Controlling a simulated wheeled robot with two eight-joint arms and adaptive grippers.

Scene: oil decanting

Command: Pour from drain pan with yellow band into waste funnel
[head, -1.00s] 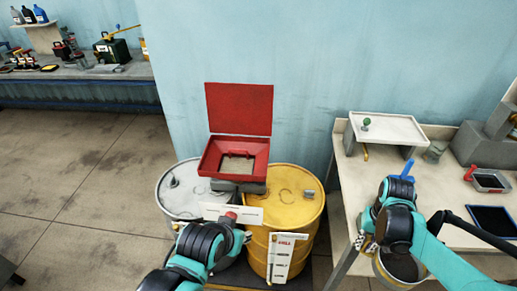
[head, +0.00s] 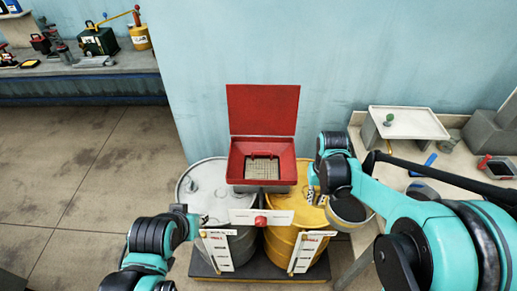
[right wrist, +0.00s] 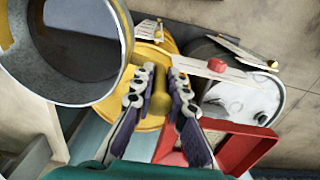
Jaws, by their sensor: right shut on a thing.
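The drain pan (head: 347,212) hangs beside my right gripper (head: 314,192), right of the waste funnel and over the yellow drum's right edge. In the right wrist view the open grey pan (right wrist: 72,45) fills the upper left, and my fingers (right wrist: 155,100) are shut on its yellowish handle (right wrist: 160,95). No liquid stream shows. The red square waste funnel (head: 236,165), lid raised, has a grate inside; part of it (right wrist: 245,145) shows lower right in the wrist view. My left gripper (head: 197,222) is by the grey drum's front; its fingers are too small to read.
The funnel sits across a grey drum (head: 205,190) and a yellow drum (head: 290,240) on a dark base. White tags hang on their fronts. A workbench (head: 462,165) with a small raised stand (head: 404,122) is at right. Floor is open at left.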

